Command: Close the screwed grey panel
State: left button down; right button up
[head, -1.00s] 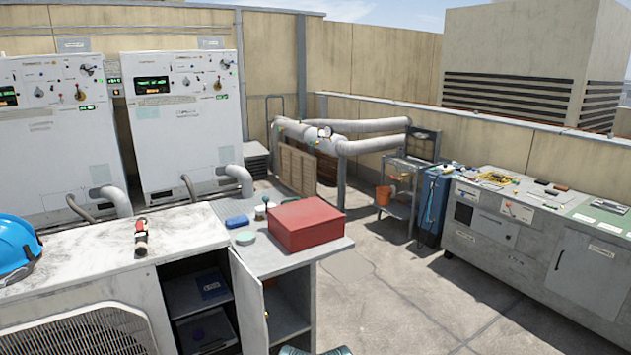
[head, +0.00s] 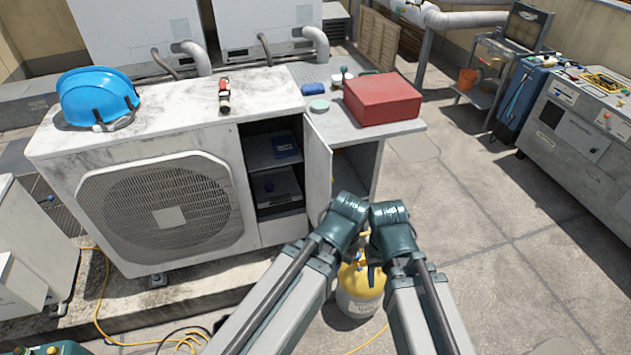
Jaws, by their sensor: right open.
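The grey panel (head: 318,172) is a narrow door at the right end of the condenser unit (head: 140,150). It stands swung outward, and its screws are too small to make out. The opening beside it shows dark shelves (head: 272,160) with blue items. My two arms reach up from the bottom centre, with their teal ends close together below the panel. My right gripper (head: 392,232) is open and apart from the panel, its fingers hard to make out. My left arm's teal end (head: 342,215) overlaps the panel's lower edge in the picture; its jaws are not clear.
A yellow-topped cylinder (head: 360,288) stands on the floor behind my arms. A red box (head: 382,98) sits on the side table right of the panel. A blue helmet (head: 97,97) and a torch-like tool (head: 224,95) lie on the unit. Floor at right is clear.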

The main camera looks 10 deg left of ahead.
aim_at(318, 156)
jog(key=l+u, duration=0.15)
jog(key=u, duration=0.3)
jog(key=i+l+u, duration=0.1)
jog(key=u, duration=0.35)
jog(key=l+u, duration=0.3)
jog(key=l, duration=0.45)
jog(key=l+u, duration=0.3)
jog(key=l, duration=1.05)
jog(key=k, duration=0.05)
